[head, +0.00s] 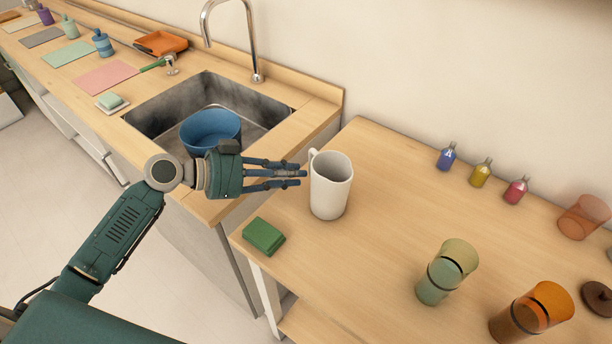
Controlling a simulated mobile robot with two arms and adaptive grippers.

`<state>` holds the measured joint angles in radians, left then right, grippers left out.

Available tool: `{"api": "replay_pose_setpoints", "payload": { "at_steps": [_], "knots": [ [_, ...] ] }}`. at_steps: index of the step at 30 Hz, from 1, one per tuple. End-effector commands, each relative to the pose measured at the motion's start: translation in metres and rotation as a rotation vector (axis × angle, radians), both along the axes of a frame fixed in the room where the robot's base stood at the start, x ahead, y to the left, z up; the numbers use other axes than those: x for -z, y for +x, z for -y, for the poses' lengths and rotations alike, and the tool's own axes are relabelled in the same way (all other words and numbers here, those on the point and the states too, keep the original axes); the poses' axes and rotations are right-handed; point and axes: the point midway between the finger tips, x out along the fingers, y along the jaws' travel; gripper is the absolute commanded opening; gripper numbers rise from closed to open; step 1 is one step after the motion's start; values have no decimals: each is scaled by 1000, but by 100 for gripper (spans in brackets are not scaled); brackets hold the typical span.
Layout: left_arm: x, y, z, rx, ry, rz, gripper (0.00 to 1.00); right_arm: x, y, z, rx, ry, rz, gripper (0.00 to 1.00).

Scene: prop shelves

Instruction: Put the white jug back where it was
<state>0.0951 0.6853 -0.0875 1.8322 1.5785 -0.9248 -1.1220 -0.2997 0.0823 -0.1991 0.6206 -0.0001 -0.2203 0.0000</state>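The white jug (331,190) stands upright on the wooden table (390,210), near its left edge. Its handle is on its upper left side. My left gripper (303,173) comes in from the left, with its fingers pointing right at the jug's left side, by the handle. The fingers look close together, and I cannot tell whether they touch the jug or hold the handle. My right gripper does not show.
A green sponge-like block (263,236) lies at the table's left edge. A blue basin (210,130) sits in the sink (160,115) under a tall tap (254,45). Small bottles (480,173) line the back; a green tumbler (445,270) and an orange one (530,312) stand front right.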

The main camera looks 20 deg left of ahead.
Motion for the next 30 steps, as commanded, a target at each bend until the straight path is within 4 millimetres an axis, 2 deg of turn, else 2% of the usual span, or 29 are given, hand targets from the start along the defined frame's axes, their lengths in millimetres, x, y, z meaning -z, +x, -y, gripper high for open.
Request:
{"api": "replay_pose_setpoints", "payload": {
  "at_steps": [6,12,30],
  "knots": [
    [-13,-26,-34,1,4,0,21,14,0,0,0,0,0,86],
    [-23,-37,-50,1,1,0,21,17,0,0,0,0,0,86],
    [-26,-39,-53,2,0,0,21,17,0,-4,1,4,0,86]
  ]
}}
